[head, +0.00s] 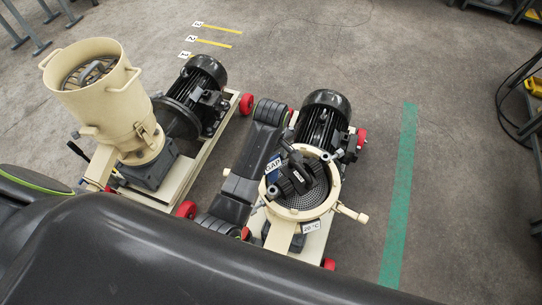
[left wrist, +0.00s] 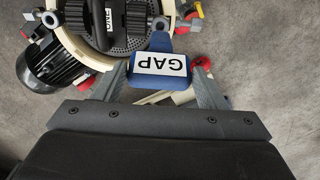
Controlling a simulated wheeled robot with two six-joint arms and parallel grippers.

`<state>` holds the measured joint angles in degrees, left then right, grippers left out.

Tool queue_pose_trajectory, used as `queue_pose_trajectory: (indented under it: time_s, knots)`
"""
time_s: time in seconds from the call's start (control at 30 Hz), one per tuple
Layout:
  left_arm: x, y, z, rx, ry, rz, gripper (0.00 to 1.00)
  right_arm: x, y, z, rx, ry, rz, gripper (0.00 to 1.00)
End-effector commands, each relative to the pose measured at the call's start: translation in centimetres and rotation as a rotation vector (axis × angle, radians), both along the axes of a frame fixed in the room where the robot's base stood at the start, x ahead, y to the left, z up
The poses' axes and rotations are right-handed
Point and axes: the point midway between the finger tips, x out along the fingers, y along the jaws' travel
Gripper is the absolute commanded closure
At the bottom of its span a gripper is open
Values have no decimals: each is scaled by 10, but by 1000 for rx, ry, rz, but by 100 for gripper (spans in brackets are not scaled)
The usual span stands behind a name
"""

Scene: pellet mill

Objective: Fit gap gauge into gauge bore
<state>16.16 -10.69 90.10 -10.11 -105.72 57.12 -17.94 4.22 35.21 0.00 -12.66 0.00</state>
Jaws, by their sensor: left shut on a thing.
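The gap gauge (left wrist: 160,84) is a blue piece with a white label reading GAP. My left gripper (left wrist: 162,72) is shut on it, one grey finger at each side. In the head view the gauge's label (head: 273,165) shows at the left rim of the open pellet mill (head: 333,196). The gauge's far end points toward the black roller assembly (head: 297,178) over the perforated die. I cannot make out the gauge bore, nor whether the gauge touches the mill. My right gripper is not in view.
A second mill with a cream hopper (head: 130,110) stands to the left on a wheeled frame. A black motor (head: 322,120) sits behind the open mill. A cream handle (head: 352,213) sticks out right. Floor is clear toward the green stripe (head: 400,195).

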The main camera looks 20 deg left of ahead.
Motion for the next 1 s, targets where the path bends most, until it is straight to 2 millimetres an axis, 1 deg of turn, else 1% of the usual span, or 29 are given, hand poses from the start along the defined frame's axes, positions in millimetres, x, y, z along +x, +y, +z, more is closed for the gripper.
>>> queue_pose_trajectory:
  time_s: [0.3, 0.8, 1.0]
  knots:
    - [0, 0, -19, 0, 0, 0, 82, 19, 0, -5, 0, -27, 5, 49]
    - [0, 0, -49, 0, 0, 1, 82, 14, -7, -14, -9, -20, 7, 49]
    - [0, 0, -56, 0, 0, 1, 82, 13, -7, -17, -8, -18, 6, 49]
